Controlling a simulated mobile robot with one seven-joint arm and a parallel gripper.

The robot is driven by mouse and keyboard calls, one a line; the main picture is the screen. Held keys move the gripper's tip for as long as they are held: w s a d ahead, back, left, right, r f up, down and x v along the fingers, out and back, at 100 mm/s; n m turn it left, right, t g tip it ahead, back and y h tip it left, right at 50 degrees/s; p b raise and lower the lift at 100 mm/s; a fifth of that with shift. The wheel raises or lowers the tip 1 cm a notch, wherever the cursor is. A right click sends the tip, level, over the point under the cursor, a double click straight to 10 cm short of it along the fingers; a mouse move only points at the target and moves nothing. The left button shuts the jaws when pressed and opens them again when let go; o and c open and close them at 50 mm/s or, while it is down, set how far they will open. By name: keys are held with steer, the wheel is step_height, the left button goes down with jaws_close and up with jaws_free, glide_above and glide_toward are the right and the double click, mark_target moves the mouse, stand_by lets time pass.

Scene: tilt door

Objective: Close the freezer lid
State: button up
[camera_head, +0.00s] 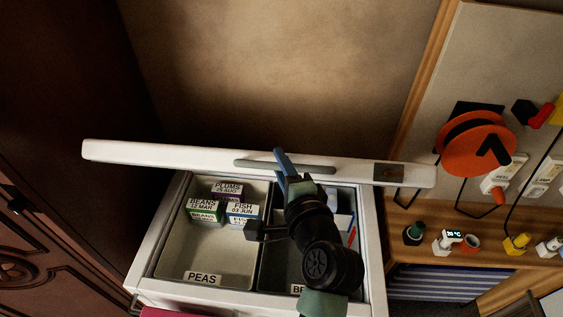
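The white freezer lid (150,155) stands raised at the back of the chest freezer, seen nearly edge-on, with a grey-green handle (250,164) along its edge. The freezer (370,255) is open below it, and its compartments show. My gripper (281,163) has blue-grey fingers that overlap the lid's edge and handle in the picture. I cannot tell whether they touch the lid or how far apart they are. My dark arm reaches over the right compartment and hides part of it.
The left compartment (225,262), labelled PEAS, holds several boxes (227,189). A dark wooden door (60,180) stands at the left. At the right, a wooden bench (450,228) carries small items below a board (450,60) with an orange reel (470,152).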

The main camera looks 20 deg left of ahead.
jaws_close()
stand_by(1.4)
